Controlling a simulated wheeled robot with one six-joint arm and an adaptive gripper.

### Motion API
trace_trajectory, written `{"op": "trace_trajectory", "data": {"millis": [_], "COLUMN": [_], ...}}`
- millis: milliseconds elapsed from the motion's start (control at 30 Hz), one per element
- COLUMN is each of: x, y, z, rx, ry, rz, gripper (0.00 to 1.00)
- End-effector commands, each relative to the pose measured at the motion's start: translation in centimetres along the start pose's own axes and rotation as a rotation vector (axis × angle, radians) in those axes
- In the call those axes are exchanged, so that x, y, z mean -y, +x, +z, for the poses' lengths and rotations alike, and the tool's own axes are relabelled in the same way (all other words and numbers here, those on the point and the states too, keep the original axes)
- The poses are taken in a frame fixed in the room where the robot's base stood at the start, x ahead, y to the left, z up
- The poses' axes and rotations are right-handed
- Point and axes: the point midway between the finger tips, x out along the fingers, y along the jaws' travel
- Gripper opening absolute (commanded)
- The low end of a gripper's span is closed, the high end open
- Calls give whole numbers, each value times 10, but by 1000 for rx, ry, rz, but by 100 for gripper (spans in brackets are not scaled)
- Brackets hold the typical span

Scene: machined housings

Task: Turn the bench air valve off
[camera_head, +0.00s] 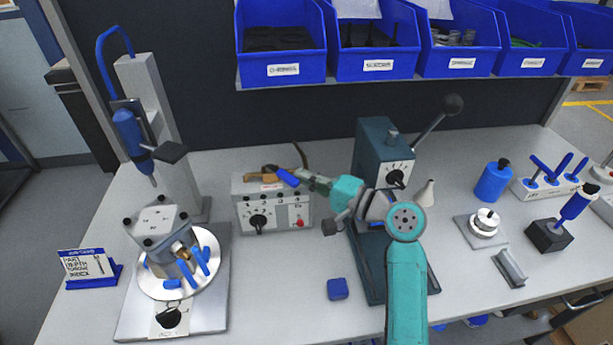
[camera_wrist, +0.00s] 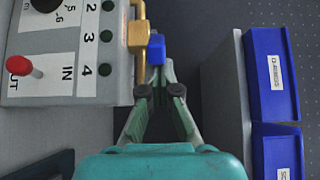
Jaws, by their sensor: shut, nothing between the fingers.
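The bench air valve has a brass body (camera_head: 270,169) and a blue lever (camera_head: 287,177). It sits at the top back of a grey control box (camera_head: 246,208). In the wrist view the brass body (camera_wrist: 138,38) is beside the box edge, and the blue lever (camera_wrist: 156,49) is just ahead of my fingertips. My gripper (camera_head: 305,181) is shut and empty, with its tips at the lever's end; in the wrist view its tips (camera_wrist: 158,74) converge just below the lever. I cannot tell whether they touch it.
The box has a black knob (camera_head: 258,222) and a red control (camera_head: 299,223). A dark green press (camera_head: 370,150) stands right of it, and a fixture on a round plate (camera_head: 205,282) left. Blue bins (camera_head: 282,45) hang above. A small blue block (camera_head: 338,289) lies in front.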

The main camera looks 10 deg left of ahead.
Motion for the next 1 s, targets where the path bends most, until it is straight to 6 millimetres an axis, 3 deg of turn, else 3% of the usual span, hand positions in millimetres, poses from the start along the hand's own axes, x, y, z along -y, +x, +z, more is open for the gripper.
{"op": "trace_trajectory", "data": {"millis": [467, 1000], "x": [-1, 0], "y": [0, 4], "z": [10, 38], "rx": [-86, -376], "ry": [0, -1], "rz": [1, 0], "gripper": [0, 0]}}
